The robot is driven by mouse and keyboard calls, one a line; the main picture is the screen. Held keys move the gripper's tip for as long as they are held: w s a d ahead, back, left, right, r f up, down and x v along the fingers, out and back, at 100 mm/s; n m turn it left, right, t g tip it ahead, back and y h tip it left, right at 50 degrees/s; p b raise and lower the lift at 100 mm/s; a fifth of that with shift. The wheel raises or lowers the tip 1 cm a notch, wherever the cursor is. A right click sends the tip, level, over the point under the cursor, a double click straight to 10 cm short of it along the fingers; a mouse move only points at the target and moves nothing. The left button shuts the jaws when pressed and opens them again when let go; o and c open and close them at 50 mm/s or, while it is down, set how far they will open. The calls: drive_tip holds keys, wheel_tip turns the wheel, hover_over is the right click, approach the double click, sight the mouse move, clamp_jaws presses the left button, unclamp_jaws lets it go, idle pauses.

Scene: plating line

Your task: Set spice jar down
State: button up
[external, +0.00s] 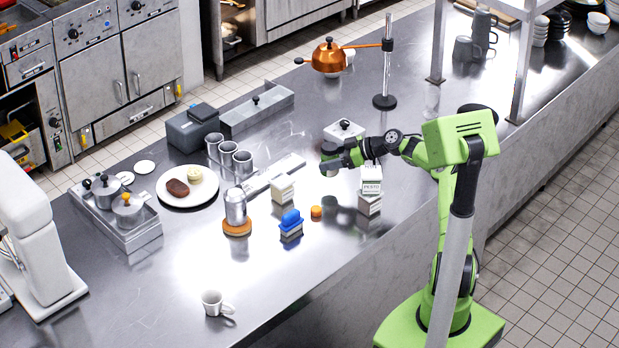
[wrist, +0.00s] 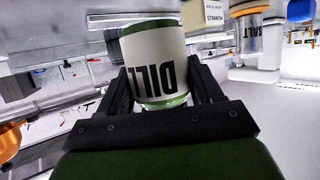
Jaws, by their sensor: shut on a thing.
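The spice jar (wrist: 160,55) has a white label reading DILL, inverted in the wrist view, with green at both ends. My gripper (wrist: 160,82) is shut on it, one dark finger on each side. In the external view my gripper (external: 336,158) is over the middle of the steel counter (external: 400,120), left of the white PESTO box.
The PESTO box (external: 371,187) stands close to my gripper's right. A lidded steel container (external: 344,132) is just behind. A cream box (external: 283,188), an orange cap (external: 316,212) and a blue-topped item (external: 291,222) are in front and left.

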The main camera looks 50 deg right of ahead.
drive_tip(key=shift+f, duration=2.35)
drive_tip(key=shift+f+b, duration=0.2)
drive_tip(key=shift+b, duration=0.15)
drive_tip(key=o, duration=1.2)
drive_tip(key=shift+o, duration=0.2)
drive_tip(key=shift+r+p, duration=0.2)
drive_tip(key=shift+p, duration=0.1)
drive_tip(key=v, duration=1.2)
drive_tip(key=shift+f, duration=0.1)
